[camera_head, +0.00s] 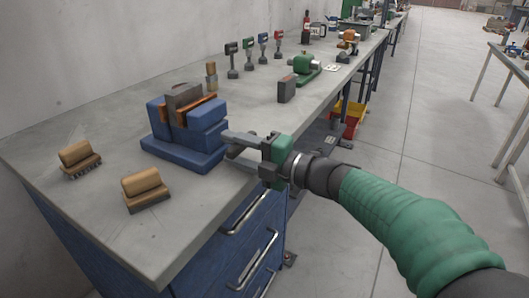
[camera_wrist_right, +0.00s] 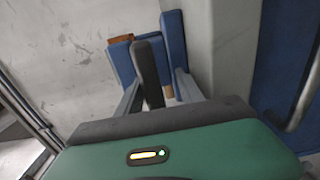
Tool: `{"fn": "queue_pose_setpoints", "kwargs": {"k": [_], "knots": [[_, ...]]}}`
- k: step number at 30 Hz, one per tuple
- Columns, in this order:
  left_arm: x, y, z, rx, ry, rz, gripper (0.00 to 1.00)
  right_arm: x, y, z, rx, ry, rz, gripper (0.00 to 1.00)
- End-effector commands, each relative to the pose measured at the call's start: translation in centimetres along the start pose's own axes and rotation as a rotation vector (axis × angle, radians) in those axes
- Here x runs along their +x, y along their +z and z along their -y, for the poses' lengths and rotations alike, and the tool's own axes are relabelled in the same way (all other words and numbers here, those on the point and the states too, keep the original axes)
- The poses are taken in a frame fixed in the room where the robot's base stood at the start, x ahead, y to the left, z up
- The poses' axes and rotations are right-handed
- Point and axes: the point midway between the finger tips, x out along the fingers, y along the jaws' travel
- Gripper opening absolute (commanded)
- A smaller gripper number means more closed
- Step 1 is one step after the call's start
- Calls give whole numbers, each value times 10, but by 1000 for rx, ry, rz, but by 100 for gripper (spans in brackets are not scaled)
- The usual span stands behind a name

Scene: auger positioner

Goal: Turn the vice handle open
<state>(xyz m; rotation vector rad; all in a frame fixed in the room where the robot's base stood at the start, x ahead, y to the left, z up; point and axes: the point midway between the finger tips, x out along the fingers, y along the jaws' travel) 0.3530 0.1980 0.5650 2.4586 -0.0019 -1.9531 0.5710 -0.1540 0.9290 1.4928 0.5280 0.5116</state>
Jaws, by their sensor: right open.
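The blue vice (camera_head: 190,148) stands on the bench near its front edge, with orange-brown jaw faces and a grey block (camera_head: 184,96) at its top. My right gripper (camera_head: 227,143) is at the vice's right side, its fingers pointing left towards it. In the right wrist view, the fingers of my right gripper (camera_wrist_right: 158,78) are spread apart. A dark grey bar (camera_wrist_right: 147,72), which looks like the vice handle, shows between them with the blue vice (camera_wrist_right: 173,42) beyond. I cannot tell whether a finger touches it. The handle is not clear in the head view. My left gripper is not in view.
Two wood-and-dark brushes (camera_head: 146,186) (camera_head: 78,156) lie on the grey bench (camera_head: 100,225) left of the vice. A small grey block (camera_head: 287,88) and a green machine (camera_head: 305,68) stand farther back. Blue drawers with metal handles (camera_head: 243,212) are below the bench edge.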

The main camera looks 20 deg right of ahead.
Motion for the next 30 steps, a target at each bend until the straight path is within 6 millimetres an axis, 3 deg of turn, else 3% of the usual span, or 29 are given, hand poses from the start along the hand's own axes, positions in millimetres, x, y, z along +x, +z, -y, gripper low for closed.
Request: {"fn": "queue_pose_setpoints", "kwargs": {"k": [9,15,20,30], "knots": [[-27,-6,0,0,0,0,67,-92,2,-8,-1,9,9,44],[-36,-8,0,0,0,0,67,-137,1,-5,-3,10,7,44],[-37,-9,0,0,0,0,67,-150,0,-4,-3,12,3,44],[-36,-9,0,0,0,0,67,-151,0,-4,-5,12,3,44]]}}
